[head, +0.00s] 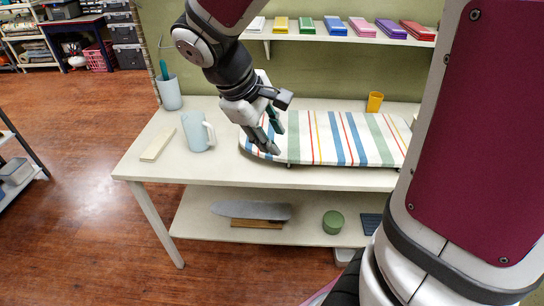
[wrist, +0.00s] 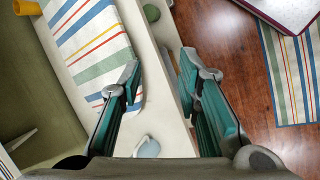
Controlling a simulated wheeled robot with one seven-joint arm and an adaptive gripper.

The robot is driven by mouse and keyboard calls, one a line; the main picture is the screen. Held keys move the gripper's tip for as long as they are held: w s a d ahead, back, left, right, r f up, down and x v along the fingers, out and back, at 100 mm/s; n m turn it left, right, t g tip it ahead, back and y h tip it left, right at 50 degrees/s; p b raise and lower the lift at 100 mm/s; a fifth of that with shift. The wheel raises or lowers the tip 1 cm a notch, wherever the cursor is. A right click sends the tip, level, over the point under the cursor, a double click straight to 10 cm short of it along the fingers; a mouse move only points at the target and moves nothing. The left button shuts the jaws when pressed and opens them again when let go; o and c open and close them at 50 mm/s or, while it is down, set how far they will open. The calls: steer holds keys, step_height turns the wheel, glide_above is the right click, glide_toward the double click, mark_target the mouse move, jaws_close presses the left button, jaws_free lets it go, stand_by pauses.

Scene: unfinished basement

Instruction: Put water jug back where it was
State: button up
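The water jug (head: 196,132) is pale blue with a handle on its right side. It stands upright on the left part of the white tabletop (head: 143,181) in the head view. Part of a pale blue shape, likely the jug (wrist: 148,147), shows low in the wrist view. My gripper (head: 271,132) is to the right of the jug, over the left end of a striped ironing board (head: 351,138). In the wrist view its fingers (wrist: 158,70) are wide apart with nothing between them. The gripper does not touch the jug.
A pale block (head: 157,145) and a blue-grey cup (head: 169,93) are left of the jug. A yellow mug (head: 375,102) stands behind the ironing board. A wall shelf (head: 335,38) holds several coloured boxes. The lower shelf holds a green container (head: 333,222).

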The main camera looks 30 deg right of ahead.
steer(key=s+a+r+m+t+y, duration=0.2)
steer(key=s+a, duration=0.1)
steer(key=s, duration=0.4)
steer(key=s+a+r+m+t+y, duration=0.2)
steer(key=s+a+r+m+y, duration=0.1)
steer(key=s, duration=0.4)
steer(key=shift+s+a+r+m, duration=0.2)
steer(key=shift+a+m, duration=0.1)
steer(key=shift+a, duration=0.1)
